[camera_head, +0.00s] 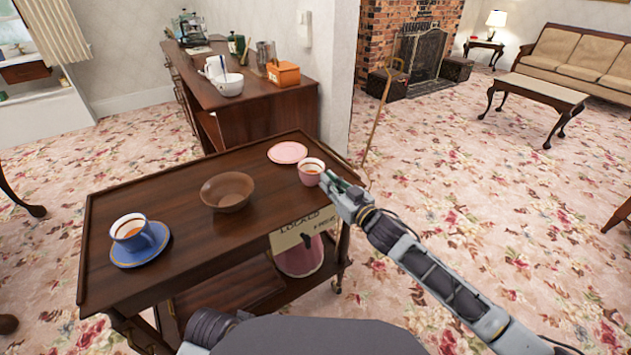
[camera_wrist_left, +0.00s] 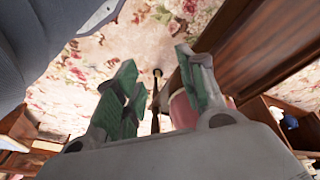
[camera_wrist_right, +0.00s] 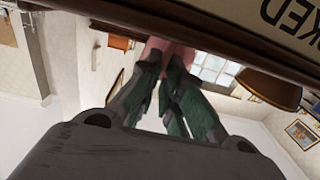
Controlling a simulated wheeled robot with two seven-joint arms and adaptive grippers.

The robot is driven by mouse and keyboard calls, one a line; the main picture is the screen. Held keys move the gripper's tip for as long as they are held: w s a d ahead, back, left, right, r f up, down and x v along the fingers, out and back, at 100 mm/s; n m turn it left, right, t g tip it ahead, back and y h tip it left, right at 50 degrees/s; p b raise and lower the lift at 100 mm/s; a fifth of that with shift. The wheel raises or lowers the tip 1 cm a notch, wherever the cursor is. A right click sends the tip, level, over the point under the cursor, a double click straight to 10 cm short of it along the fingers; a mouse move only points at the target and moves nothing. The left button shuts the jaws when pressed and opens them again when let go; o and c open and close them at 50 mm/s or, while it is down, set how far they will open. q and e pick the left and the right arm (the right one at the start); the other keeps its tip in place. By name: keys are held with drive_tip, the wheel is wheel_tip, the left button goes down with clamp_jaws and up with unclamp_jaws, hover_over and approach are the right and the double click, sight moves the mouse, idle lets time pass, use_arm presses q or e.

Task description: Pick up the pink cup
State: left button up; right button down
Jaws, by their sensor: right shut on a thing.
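The pink cup (camera_head: 311,171) is at the right edge of the dark wooden cart (camera_head: 150,200), with brown liquid inside. My right gripper (camera_head: 333,184) is shut on the cup's near right side. In the right wrist view, the right fingertips (camera_wrist_right: 167,62) close on the pink cup (camera_wrist_right: 156,46). I cannot tell whether the cup's base touches the cart top. My left gripper (camera_wrist_left: 152,85) is open and empty, low beside the cart in the left wrist view; its fingers are hidden in the head view.
A pink saucer (camera_head: 287,152) lies empty behind the cup. A brown bowl (camera_head: 228,191) and a blue cup (camera_head: 131,232) on a blue saucer (camera_head: 151,253) stand further left on the cart. A locked sign (camera_head: 303,230) and a pink vessel (camera_head: 300,262) are below its edge.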

use_arm(q)
drive_tip(key=shift+r, duration=0.1)
use_arm(e)
drive_tip(key=shift+r, duration=0.15)
drive_tip(key=shift+r, duration=0.1)
drive_tip(key=shift+r, duration=0.3)
drive_tip(key=shift+r+p, duration=0.7)
drive_tip(key=shift+r, duration=0.6)
use_arm(q)
drive_tip(key=shift+g, duration=0.4)
drive_tip(key=f, duration=0.1)
drive_tip(key=f+p, duration=0.1)
drive_tip(key=f, duration=0.1)
drive_tip(key=a+f+p, duration=0.1)
drive_tip(key=shift+s+f, duration=0.2)
drive_tip(key=shift+f, duration=0.2)
use_arm(e)
wheel_tip(320, 180, up, 6)
use_arm(q)
drive_tip(key=shift+w, duration=0.15)
use_arm(e)
drive_tip(key=shift+r, duration=0.2)
use_arm(q)
drive_tip(key=shift+f, duration=0.1)
